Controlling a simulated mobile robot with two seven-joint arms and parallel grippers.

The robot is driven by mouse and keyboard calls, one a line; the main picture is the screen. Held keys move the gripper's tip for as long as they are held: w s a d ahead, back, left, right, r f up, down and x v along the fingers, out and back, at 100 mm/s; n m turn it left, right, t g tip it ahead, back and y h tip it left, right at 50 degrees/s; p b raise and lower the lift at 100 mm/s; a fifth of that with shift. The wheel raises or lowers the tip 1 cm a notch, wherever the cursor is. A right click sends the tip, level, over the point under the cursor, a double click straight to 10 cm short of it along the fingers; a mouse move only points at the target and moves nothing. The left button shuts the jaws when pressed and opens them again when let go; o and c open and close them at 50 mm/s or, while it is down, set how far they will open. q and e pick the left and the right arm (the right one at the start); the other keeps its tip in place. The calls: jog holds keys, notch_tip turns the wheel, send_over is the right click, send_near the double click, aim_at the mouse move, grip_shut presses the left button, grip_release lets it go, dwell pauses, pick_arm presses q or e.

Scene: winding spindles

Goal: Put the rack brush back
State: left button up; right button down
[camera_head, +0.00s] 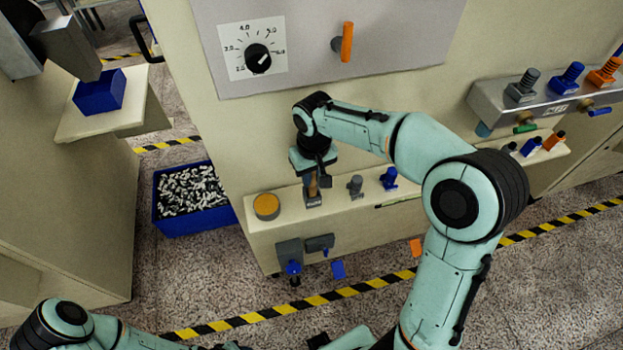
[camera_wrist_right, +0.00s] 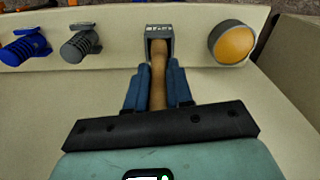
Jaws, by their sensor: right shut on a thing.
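The rack brush shows as a wooden handle (camera_wrist_right: 158,78) in the right wrist view, with a sliver of it in the head view (camera_head: 312,185). My right gripper (camera_head: 314,178) is shut on this handle, its two blue-grey fingers (camera_wrist_right: 158,88) on either side. The handle's far end meets a small grey labelled holder (camera_wrist_right: 160,32) on the ledge, also visible in the head view (camera_head: 313,200). The brush head is hidden, and I cannot tell how deep it sits in the holder. Only part of my left arm shows at the lower left; its gripper is out of view.
On the ledge, an orange-topped round button (camera_head: 266,205) stands beside the holder; a grey fitting (camera_head: 355,185) and a blue fitting (camera_head: 389,179) stand on the other side. A blue bin of pale pieces (camera_head: 189,220) is on the floor. An orange lever (camera_head: 347,42) sticks out above.

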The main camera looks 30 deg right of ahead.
notch_tip(320, 180, down, 2)
jog(key=c, duration=1)
grip_release()
pick_arm(q)
jog(key=shift+s+f, duration=0.1)
jog(key=shift+f, duration=0.05)
pick_arm(e)
jog(key=shift+r, duration=0.1)
jog(key=r, duration=0.4)
jog(key=r+p, duration=0.1)
jog(key=r, duration=0.7)
jog(key=shift+s, duration=0.35)
pick_arm(q)
jog(key=shift+w+r, duration=0.85)
jog(key=shift+r, duration=0.15)
